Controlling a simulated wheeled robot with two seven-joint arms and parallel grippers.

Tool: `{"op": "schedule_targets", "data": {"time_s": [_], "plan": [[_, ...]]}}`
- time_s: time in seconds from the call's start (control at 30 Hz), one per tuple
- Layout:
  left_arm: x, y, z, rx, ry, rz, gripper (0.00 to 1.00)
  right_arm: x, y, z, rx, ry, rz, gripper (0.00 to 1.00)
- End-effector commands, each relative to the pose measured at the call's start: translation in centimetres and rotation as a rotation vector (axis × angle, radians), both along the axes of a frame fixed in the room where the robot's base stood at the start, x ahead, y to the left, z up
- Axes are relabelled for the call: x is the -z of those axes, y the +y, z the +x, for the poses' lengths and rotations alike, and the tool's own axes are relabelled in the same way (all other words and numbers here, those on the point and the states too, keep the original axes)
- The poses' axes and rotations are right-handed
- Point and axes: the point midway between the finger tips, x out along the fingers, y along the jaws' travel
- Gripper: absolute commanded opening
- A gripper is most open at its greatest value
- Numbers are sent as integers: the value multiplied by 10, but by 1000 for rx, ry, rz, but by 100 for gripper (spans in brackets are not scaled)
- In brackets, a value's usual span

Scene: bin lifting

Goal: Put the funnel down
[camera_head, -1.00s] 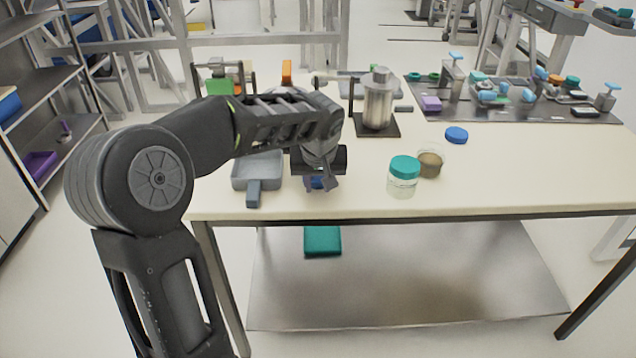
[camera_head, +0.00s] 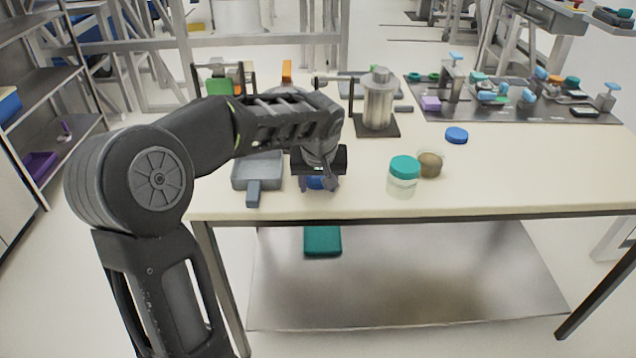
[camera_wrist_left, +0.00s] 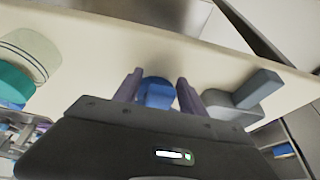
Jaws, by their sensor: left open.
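The blue piece that I take for the funnel (camera_head: 316,184) is at the front edge area of the table, under my left gripper and mostly hidden by it in the head view. In the left wrist view the blue funnel (camera_wrist_left: 157,94) sits between the two fingers, with a gap at each side. My left gripper (camera_head: 318,187) points down over it and is open; it also shows in the left wrist view (camera_wrist_left: 156,82). The funnel appears to stand on the table (camera_head: 350,200). My right gripper is in neither view.
A grey scoop tray (camera_head: 253,190) lies just left of the gripper. A teal-lidded jar (camera_head: 403,182), a jar of brown material (camera_head: 430,165) and a blue lid (camera_head: 456,135) stand to the right. A metal cylinder (camera_head: 378,105) stands behind. The right front tabletop is clear.

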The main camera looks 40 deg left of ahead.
Motion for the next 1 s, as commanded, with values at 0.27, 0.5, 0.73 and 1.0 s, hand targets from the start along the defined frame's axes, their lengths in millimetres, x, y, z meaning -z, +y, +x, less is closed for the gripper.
{"op": "schedule_targets", "data": {"time_s": [0.27,0.5,0.73,1.0], "plan": [[-41,-10,-12,0,-5,3,48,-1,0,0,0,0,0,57],[-87,-22,-28,1,-4,0,48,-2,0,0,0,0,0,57],[-109,-28,-36,0,0,0,48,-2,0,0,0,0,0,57],[-111,-28,-37,0,0,0,48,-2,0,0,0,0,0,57]]}}
